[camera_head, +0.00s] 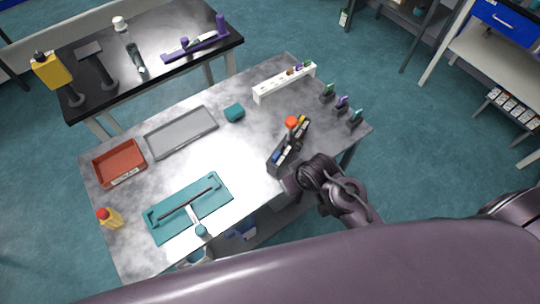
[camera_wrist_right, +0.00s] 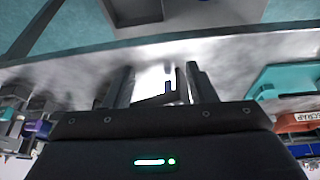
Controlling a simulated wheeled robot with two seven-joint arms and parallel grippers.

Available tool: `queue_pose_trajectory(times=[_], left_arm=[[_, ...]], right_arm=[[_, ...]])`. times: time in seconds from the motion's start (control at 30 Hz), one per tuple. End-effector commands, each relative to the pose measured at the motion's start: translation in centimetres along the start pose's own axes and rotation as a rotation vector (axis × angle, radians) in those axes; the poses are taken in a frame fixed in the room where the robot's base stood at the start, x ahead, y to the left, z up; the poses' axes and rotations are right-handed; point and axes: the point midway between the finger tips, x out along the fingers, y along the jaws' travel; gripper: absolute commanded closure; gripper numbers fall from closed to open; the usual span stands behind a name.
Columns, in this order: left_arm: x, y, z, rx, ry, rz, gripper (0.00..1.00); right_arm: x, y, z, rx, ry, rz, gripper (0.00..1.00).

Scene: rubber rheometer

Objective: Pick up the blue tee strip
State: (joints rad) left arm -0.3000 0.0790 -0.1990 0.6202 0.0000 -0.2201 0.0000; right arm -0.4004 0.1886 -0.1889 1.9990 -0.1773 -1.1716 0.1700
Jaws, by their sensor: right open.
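A dark rack (camera_head: 288,148) with several compartments stands near the right edge of the grey table. A small blue piece (camera_head: 277,157) shows in its near end, possibly the blue tee strip; its shape is too small to tell. My right gripper (camera_head: 291,184) is beside the near end of the rack, partly hidden by its own wrist. In the right wrist view my right gripper (camera_wrist_right: 158,82) is open, with a dark and blue thing between or behind its fingers; I cannot tell any contact. My left gripper is not in view.
An orange-red knobbed thing (camera_head: 291,122) stands at the rack. A white holder (camera_head: 284,83) lies behind it. The table's middle is clear.

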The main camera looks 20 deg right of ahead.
Motion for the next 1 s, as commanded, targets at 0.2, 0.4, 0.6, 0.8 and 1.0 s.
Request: queue_pose_trajectory(times=[0.2, 0.4, 0.6, 0.8, 1.0], left_arm=[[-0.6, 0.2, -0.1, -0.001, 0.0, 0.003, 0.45], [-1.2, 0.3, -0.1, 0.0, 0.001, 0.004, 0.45], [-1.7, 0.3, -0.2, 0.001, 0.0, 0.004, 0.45], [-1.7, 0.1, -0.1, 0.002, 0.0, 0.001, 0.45], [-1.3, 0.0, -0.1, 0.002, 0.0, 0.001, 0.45]], right_arm=[[-2.1, -1.9, -7.1, -0.147, 0.16, -0.057, 0.49], [-4.1, -3.2, -11.0, -0.304, 0.22, -0.144, 0.49], [-5.9, -1.0, -10.5, -0.412, 0.106, -0.202, 0.49], [-6.4, 1.0, -9.3, -0.416, 0.013, -0.203, 0.49], [-4.4, 0.5, -8.9, -0.414, 0.006, -0.207, 0.49]])
